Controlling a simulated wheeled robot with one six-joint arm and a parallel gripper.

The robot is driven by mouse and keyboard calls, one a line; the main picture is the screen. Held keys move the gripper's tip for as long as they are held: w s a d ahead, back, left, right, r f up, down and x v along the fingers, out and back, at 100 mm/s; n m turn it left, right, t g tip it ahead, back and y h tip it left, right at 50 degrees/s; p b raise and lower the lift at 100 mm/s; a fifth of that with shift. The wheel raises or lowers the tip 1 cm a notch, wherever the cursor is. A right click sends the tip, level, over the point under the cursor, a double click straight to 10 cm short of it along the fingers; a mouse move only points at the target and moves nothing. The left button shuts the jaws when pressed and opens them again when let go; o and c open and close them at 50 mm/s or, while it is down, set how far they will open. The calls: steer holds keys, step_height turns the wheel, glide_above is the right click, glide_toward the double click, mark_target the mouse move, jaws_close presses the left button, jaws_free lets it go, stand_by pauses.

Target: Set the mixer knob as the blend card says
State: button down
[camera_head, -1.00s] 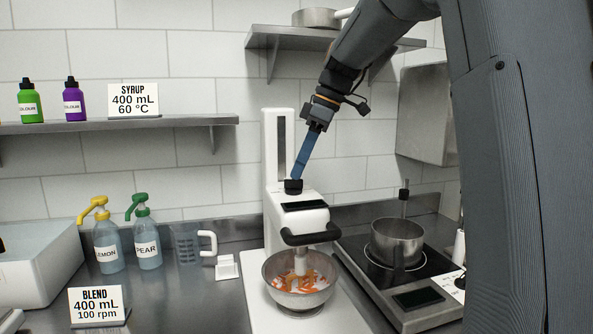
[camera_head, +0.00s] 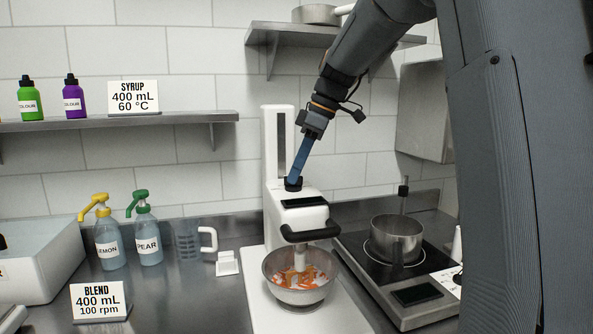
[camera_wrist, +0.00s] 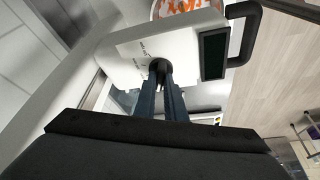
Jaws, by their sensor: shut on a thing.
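The white mixer (camera_head: 275,215) stands in the middle of the counter, its dark display (camera_head: 303,202) blank as far as I can tell. Its black knob (camera_head: 293,184) is on top of the head. My gripper (camera_head: 295,178) comes down from above and its blue fingers are shut on the knob, which also shows between the fingertips in the wrist view (camera_wrist: 158,66). The fingers hide part of the knob, and its setting cannot be read. The blend card (camera_head: 99,300) at the front left reads "BLEND 400 mL 100 rpm".
A steel bowl (camera_head: 300,296) with orange and white pieces sits under the mixer head. A pot (camera_head: 396,240) stands on a hob at the right. Lemon (camera_head: 108,247) and pear (camera_head: 147,240) pump bottles and a measuring jug (camera_head: 188,241) stand left. A shelf (camera_head: 285,36) hangs above.

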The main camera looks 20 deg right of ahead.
steer(key=shift+m, duration=0.4)
steer(key=m, duration=0.2)
steer(key=m+t+h, duration=0.1)
steer(key=shift+s+a+m, duration=0.15)
steer(key=shift+m, duration=0.25)
steer(key=m, duration=0.2)
steer(key=m+t+h, duration=0.1)
steer(key=m, duration=0.1)
steer(key=shift+s+a+m+p, duration=0.1)
steer(key=shift+a+m+p, duration=0.05)
steer(key=shift+m+p, duration=0.2)
steer(key=m+h, duration=0.1)
steer(key=m, duration=0.1)
steer(key=m+h+p, duration=0.1)
steer(key=m, duration=0.1)
steer(key=shift+a+t+p, duration=0.15)
steer(key=shift+t+p, duration=0.15)
steer(key=shift+m+h, duration=0.8)
steer(key=shift+m, duration=1.35)
steer(key=c, duration=1.8)
jaws_free()
